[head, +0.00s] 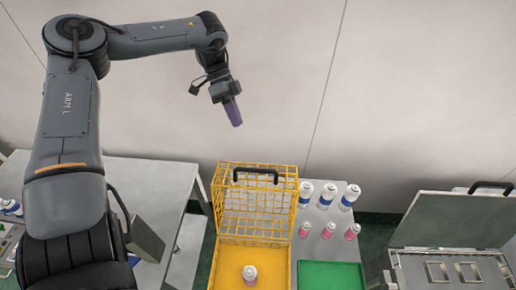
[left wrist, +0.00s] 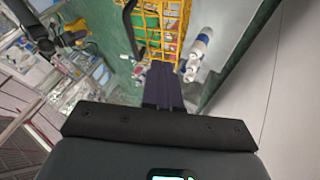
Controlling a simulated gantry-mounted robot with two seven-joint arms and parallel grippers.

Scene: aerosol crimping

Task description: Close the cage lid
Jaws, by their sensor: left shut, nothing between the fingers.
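The yellow wire cage (head: 222,262) stands at the bottom middle of the head view. Its lid (head: 258,205), a yellow grid with a black handle (head: 255,175) at the top edge, is raised up at the back, so the cage is open. One white can (head: 249,273) stands inside on the yellow floor. My left gripper (head: 235,115) is in the air above and behind the lid, apart from it, with its purple fingers shut and empty. In the left wrist view the fingers (left wrist: 163,88) point toward the yellow grid (left wrist: 162,30) and the black handle (left wrist: 133,25). My right gripper is out of view.
Several cans with blue or pink bands (head: 327,195) stand right of the cage, behind a green tray (head: 330,275). A metal box with a raised lid (head: 455,220) is at the far right. A grey table (head: 150,180) is at left. The wall behind is bare.

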